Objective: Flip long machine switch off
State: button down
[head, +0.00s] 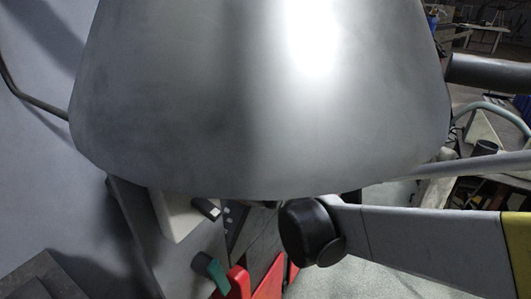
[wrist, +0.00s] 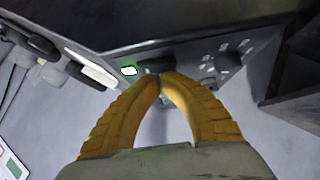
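In the wrist view, my gripper (wrist: 162,79) reaches up to a dark machine panel (wrist: 188,55). Its two yellow ribbed fingers curve together and their tips meet, with no object seen held between them. A dark elongated switch-like part (wrist: 157,64) sits on the panel just beyond the tips; it may be the long switch. The tips are at or very near it, and I cannot tell whether they touch. Its on or off position is not clear. My gripper is not seen in the head view.
A round dark knob (wrist: 228,62) with pale markings is to the right on the panel. A dark block (wrist: 292,100) juts out at the right. In the head view, a large grey metal surface (head: 250,110) hides much; a red part (head: 238,284) and a green part (head: 211,271) show below.

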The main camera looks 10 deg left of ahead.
jog(key=v, duration=1.2)
jog(key=a+r+g+p, duration=0.1)
jog(key=a+r+p, duration=0.1)
jog(key=p, duration=0.2)
jog(key=shift+w+a+r+m+p, duration=0.2)
jog(key=shift+a+m+p, duration=0.1)
jog(key=shift+p, duration=0.1)
